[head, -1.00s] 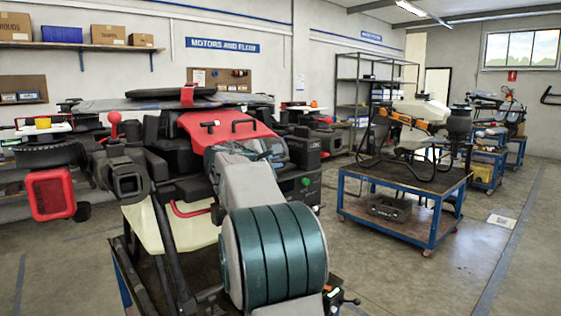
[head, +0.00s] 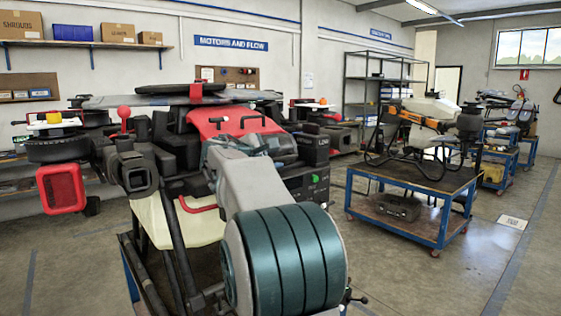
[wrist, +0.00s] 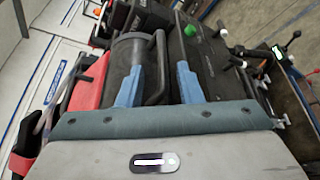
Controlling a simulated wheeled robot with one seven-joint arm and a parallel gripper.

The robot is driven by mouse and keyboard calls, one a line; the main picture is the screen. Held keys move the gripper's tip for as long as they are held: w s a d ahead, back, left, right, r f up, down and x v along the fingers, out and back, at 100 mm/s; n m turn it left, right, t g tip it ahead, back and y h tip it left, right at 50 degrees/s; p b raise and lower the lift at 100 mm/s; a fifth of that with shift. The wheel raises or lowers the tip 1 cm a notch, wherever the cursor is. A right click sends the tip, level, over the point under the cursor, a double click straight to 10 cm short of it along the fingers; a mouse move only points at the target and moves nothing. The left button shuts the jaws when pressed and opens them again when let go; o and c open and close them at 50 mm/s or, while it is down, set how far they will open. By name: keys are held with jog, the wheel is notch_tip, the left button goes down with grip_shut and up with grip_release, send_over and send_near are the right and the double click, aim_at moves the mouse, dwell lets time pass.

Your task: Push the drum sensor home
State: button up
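The spray drone (head: 190,160) stands on a bench close in front of me, with a red cover (head: 233,120) and black box-like parts. I cannot clearly pick out the drum sensor. In the wrist view a dark round body (wrist: 130,52) with a black handle (wrist: 158,70) lies just beyond my gripper (wrist: 158,80). Its two blue fingers are apart, and I see nothing clearly clamped between them. A black box with a green knob (wrist: 190,31) is by the right finger. In the head view my own arm hides the fingertips.
A red-framed lamp-like part (head: 62,187) and a dark square-mouthed part (head: 135,172) stick out at the drone's left. A blue cart (head: 425,185) with another drone stands at right. Floor (head: 480,260) is open at the right. Shelves line the back wall.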

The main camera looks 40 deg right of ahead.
jog(key=v, duration=0.9)
jog(key=shift+b, duration=0.4)
jog(key=shift+a, duration=0.1)
jog(key=s+a+f+m+g+y+p, duration=0.1)
jog(key=s+a+f+m+y, duration=0.4)
jog(key=s+a+f, duration=0.5)
jog(key=s+a+f+m+g+y+p, duration=0.2)
jog(key=s+a+f+m+y, duration=0.4)
jog(key=s+f, duration=1)
jog(key=a+f+y+p, duration=0.1)
jog(key=a+f+y, duration=0.1)
jog(key=a, duration=0.3)
jog(key=shift+s+g+y, duration=0.3)
jog(key=shift+s+y, duration=0.05)
jog(key=shift+y, duration=0.25)
jog(key=shift+o, duration=0.4)
